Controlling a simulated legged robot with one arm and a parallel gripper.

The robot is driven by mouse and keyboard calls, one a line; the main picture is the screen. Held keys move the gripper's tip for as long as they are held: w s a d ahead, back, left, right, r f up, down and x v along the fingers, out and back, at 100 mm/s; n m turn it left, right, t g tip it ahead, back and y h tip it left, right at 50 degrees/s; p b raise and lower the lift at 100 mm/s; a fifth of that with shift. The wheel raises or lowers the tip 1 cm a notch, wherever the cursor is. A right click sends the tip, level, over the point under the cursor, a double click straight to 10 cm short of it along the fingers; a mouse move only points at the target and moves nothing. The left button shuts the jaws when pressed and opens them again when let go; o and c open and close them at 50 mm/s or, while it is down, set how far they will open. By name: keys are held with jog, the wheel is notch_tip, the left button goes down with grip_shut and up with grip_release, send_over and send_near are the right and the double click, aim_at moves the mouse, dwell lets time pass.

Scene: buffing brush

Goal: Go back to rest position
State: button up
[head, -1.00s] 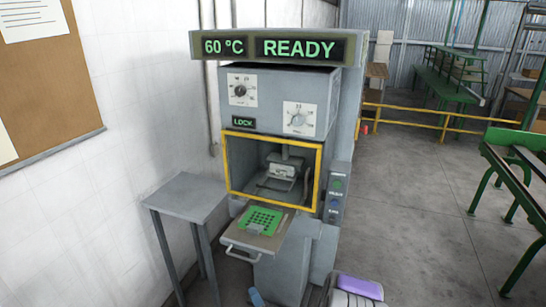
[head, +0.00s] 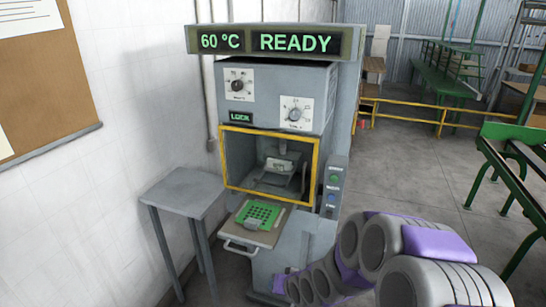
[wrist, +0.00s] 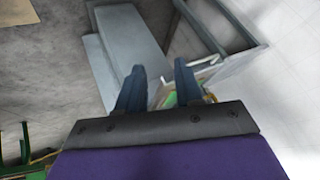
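The grey machine (head: 270,95) stands in the middle of the head view, with a "60 °C READY" display (head: 265,41) on top. Its yellow-framed opening (head: 271,162) shows a grey press block (head: 283,172) inside. A pulled-out tray (head: 268,238) with a front handle carries a green perforated plate (head: 259,213). My gripper (wrist: 160,82) shows in the wrist view with its two dark fingers apart and nothing visible between them. A bit of green shows beside the right finger. In the head view my arm fills the lower right, and the fingers cannot be made out.
A small grey table (head: 182,192) stands left of the machine by the white wall. A control panel (head: 334,190) is on the machine's right side. A green metal frame (head: 507,165) and a yellow rail (head: 440,118) stand at the right. Open floor lies between.

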jog(key=s+d+r+g+h, duration=0.2)
jog(key=s+d+r, duration=0.3)
jog(key=s, duration=0.3)
jog(key=s+d+r+g+h, duration=0.2)
jog(key=s+d+r, duration=0.25)
jog(key=s, duration=0.25)
jog(key=s+d+r+g, duration=0.1)
jog(key=s+r+g, duration=0.1)
jog(key=s, duration=0.8)
jog(key=s+d+r+g, duration=0.1)
jog(key=s+r, duration=0.3)
jog(key=s, duration=0.6)
jog(key=shift+s+d+r+n+g, duration=0.2)
jog(key=shift+r+n+g, duration=0.1)
jog(key=shift+g, duration=0.5)
jog(key=shift+o, duration=0.3)
